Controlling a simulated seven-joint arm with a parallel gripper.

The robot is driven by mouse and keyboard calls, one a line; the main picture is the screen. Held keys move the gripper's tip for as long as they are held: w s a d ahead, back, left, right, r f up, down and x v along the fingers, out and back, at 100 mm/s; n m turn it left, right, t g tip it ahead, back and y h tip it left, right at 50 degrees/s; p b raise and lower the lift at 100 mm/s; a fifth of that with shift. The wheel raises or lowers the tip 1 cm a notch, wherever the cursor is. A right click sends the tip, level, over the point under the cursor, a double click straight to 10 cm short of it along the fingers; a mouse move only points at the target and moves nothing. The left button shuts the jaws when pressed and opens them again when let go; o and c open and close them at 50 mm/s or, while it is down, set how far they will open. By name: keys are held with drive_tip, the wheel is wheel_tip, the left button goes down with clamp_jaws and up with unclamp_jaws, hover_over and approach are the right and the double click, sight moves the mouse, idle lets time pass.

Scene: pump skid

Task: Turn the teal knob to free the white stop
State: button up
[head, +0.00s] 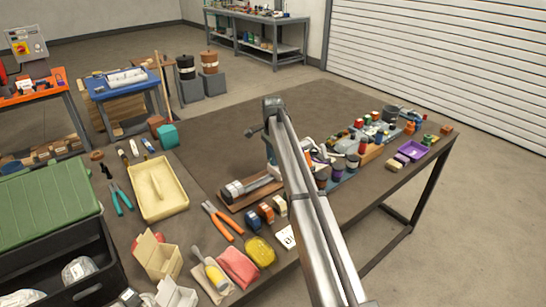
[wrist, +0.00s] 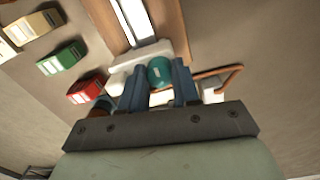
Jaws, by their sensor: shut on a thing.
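In the wrist view, my gripper (wrist: 160,86) has its two blue fingers on either side of the rounded teal knob (wrist: 160,70) and is shut on it. A white piece (wrist: 125,78), which looks like the white stop, lies right behind and beside the knob, partly hidden by the fingers. A pale, shiny bar (wrist: 135,20) in a brown frame runs away from the white piece. In the head view my arm covers the middle of the bench, and I cannot make out the knob or the stop there.
In the wrist view, red (wrist: 86,90), green (wrist: 62,58) and yellow (wrist: 36,26) blocks stand to the left, and a bent copper-coloured rod (wrist: 226,76) is close on the right. In the head view, orange pliers (head: 222,220) and a cream tray (head: 172,205) lie on the crowded bench.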

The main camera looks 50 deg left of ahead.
drive_tip(key=shift+n, duration=0.3)
drive_tip(key=n, duration=0.8)
drive_tip(key=shift+n, duration=0.3)
clamp_jaws()
drive_tip(key=n, duration=0.8)
drive_tip(key=shift+d, duration=0.1)
unclamp_jaws()
drive_tip(key=shift+n, duration=0.4)
drive_tip(key=o, duration=1.1)
drive_tip(key=shift+c, duration=0.2)
